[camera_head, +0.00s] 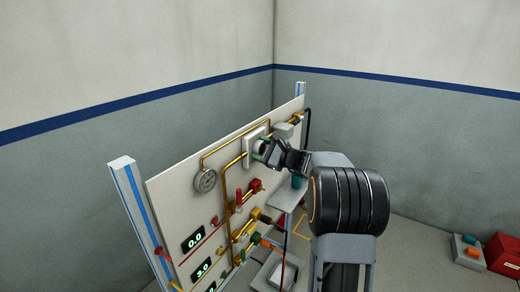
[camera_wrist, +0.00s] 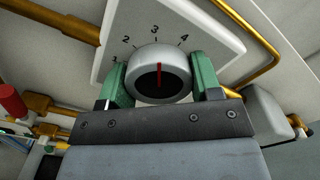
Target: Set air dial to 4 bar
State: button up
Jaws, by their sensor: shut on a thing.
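The air dial (camera_wrist: 158,85) is a round silver knob with a dark face and a red pointer line. It sits on a white plate (camera_wrist: 205,25) marked 1, 2, 3 and 4. The pointer stands upright, in line with the 3 mark. My gripper (camera_wrist: 160,80) is shut on the dial, one green finger pad on its left side and one on its right. In the head view my gripper (camera_head: 264,152) reaches the panel (camera_head: 175,190) from the right, at the dial's white plate. It hides part of the dial there.
A round gauge (camera_head: 205,180) is left of the dial. Yellow pipes and red and yellow valves lie below it. Green displays read 0.0 (camera_head: 193,240) and 3.0 (camera_head: 201,268). A red box (camera_head: 504,254) and button boxes stand at the right.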

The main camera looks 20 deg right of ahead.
jog(key=m+p, duration=0.1)
jog(key=m, duration=0.2)
jog(key=shift+a+f+m+p, duration=0.1)
jog(key=shift+m+p, duration=0.5)
jog(key=shift+m, duration=0.7)
jog(key=o, duration=0.9)
jog(key=shift+s, duration=0.1)
jog(key=b+v, duration=0.2)
jog(key=v, duration=1.1)
jog(key=shift+s+d+b, duration=0.25)
jog(key=shift+s+b, duration=0.05)
jog(key=shift+b, duration=0.1)
